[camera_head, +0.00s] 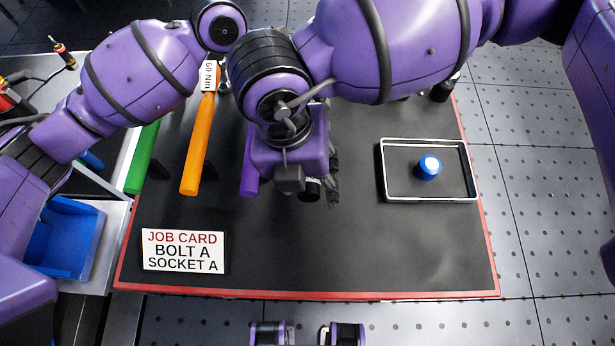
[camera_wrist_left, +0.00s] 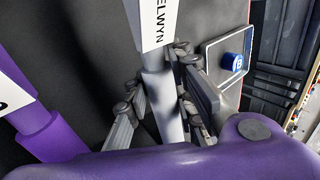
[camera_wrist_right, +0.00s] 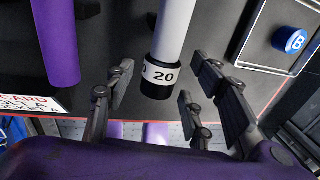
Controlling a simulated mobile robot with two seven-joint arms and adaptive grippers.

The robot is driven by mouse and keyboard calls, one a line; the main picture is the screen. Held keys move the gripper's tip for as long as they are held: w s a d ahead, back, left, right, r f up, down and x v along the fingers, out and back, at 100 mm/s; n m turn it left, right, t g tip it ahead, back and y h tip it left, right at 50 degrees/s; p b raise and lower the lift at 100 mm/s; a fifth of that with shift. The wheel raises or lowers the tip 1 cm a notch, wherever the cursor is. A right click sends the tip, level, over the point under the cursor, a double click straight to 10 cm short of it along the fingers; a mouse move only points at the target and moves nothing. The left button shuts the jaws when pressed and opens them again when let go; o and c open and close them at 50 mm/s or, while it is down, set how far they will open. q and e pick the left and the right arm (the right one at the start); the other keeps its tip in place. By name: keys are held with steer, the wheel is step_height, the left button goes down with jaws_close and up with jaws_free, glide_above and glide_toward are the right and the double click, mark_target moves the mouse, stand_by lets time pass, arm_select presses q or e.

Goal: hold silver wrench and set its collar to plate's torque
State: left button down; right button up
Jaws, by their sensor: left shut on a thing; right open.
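The silver wrench (camera_wrist_left: 162,95) has a grey shaft and a white label reading "ELWYN". My left gripper (camera_wrist_left: 155,80) is shut on its shaft; in the head view my arms hide this grip. In the right wrist view the wrench's lower end carries a collar (camera_wrist_right: 164,75) with a white band showing "20" and a black end. My right gripper (camera_wrist_right: 160,88) is open, its fingers on either side of the collar; contact is not visible. A white label (camera_head: 209,77) reading "60 Nm" shows at the top of an orange handle. Whether it is the task's plate is unclear.
Green (camera_head: 142,158), orange (camera_head: 200,145) and purple (camera_head: 250,172) handles stand left of my right gripper. A job card (camera_head: 183,251) reads "BOLT A SOCKET A". A tray (camera_head: 430,199) at right holds a blue part (camera_head: 428,167) marked B. A blue bin (camera_head: 65,238) is at left. The front right mat is clear.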

arm_select(q)
steer(key=shift+r, duration=0.15)
arm_select(e)
steer(key=c, duration=1.2)
steer(key=shift+o, duration=0.2)
steer(key=shift+f, duration=0.1)
steer(key=y, duration=0.2)
steer(key=d+y, duration=0.1)
steer(key=y, duration=0.1)
steer(key=shift+s+f+y, duration=0.1)
steer(key=shift+s+y, duration=0.05)
steer(key=shift+y, duration=0.15)
arm_select(q)
steer(key=shift+w, duration=0.1)
arm_select(e)
steer(key=y, duration=0.4)
steer(key=shift+d+f, duration=0.2)
steer(key=shift+d, duration=0.05)
steer(key=y, duration=0.5)
steer(key=shift+d+f, duration=0.15)
steer(key=shift+f, duration=0.05)
steer(key=shift+d+f+y, duration=0.1)
steer(key=shift+f+y, duration=0.05)
steer(key=shift+y, duration=0.9)
steer(key=shift+f+y, duration=0.15)
steer(key=shift+y, duration=0.9)
